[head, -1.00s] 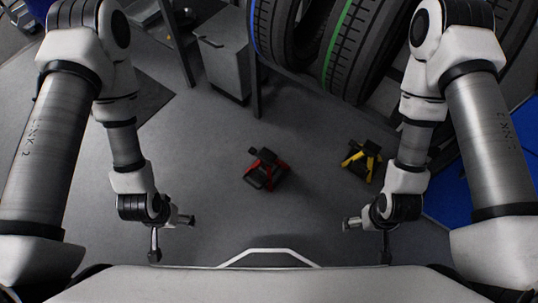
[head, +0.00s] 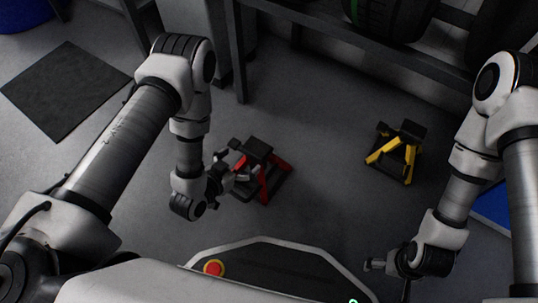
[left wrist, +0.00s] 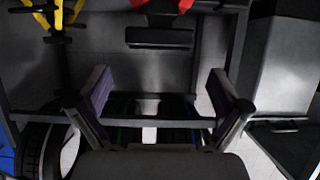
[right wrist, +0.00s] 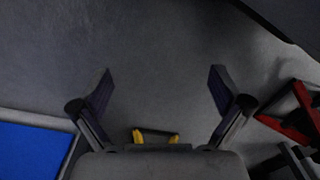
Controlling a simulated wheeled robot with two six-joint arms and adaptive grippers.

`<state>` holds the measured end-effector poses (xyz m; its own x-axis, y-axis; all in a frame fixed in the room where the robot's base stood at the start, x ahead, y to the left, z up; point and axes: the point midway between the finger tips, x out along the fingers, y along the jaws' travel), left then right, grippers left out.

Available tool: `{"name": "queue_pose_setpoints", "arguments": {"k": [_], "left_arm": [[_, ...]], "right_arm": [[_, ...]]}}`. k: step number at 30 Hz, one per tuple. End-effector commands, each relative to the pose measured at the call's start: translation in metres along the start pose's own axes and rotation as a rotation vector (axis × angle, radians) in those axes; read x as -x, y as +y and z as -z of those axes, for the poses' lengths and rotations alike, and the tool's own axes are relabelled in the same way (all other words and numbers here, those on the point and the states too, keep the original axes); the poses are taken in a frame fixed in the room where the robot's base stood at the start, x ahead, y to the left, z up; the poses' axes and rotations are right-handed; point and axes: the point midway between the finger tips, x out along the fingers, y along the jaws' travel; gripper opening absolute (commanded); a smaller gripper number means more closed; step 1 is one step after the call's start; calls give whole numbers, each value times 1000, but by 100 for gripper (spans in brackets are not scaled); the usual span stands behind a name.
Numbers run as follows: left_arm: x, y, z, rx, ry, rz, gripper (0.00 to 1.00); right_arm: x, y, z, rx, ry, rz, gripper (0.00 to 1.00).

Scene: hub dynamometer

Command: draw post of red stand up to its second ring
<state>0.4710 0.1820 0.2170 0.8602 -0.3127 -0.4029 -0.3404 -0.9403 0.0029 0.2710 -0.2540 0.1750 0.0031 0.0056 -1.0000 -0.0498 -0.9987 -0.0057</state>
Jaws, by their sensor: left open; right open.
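The red stand (head: 274,183) stands on the floor near the middle of the head view, with a black top (head: 257,149). My left gripper (head: 238,175) is open at the stand's left side and overlaps it; I cannot tell whether they touch. In the left wrist view, the red legs (left wrist: 163,4) show at the top edge, and a black part (left wrist: 160,38) lies beyond the open, empty fingers (left wrist: 160,92). Rings on the post cannot be made out. My right gripper (head: 386,277) is open and empty, low at the right. The red stand also shows in the right wrist view (right wrist: 298,112).
A yellow stand (head: 397,152) stands to the right of the red one, with clear floor between them. A tyre rack (head: 350,58) is behind. A dark mat (head: 65,90) lies at the left and a blue mat (head: 491,207) at the right.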

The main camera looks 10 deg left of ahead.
Motion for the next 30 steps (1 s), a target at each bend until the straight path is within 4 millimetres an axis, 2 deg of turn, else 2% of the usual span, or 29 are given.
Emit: {"name": "queue_pose_setpoints", "arguments": {"k": [1, 5, 12, 15, 24, 25, 26, 30], "left_arm": [[-5, 0, -7, -2, 14, -2, 100], [-15, 1, -3, -5, 26, -3, 100], [-61, 1, -5, -5, 25, -3, 100], [-75, 0, -3, -5, 23, -2, 100], [-81, 0, 0, -2, 19, -1, 100], [-81, 0, 0, -2, 19, -1, 96], [-81, 0, 0, -2, 19, -1, 86], [-81, 0, 0, -2, 19, -1, 36]], "right_arm": [[-10, 0, 0, 0, 1, 0, 100], [-14, 0, 1, -1, 2, 0, 100], [-43, 1, 5, 2, 15, -2, 100], [-51, 1, 8, 7, 23, -3, 100], [-51, 1, 10, 10, 29, -3, 100], [-51, 1, 10, 9, 29, -3, 100], [-51, 1, 10, 9, 29, -3, 100], [-51, 1, 10, 9, 29, -3, 100]]}}
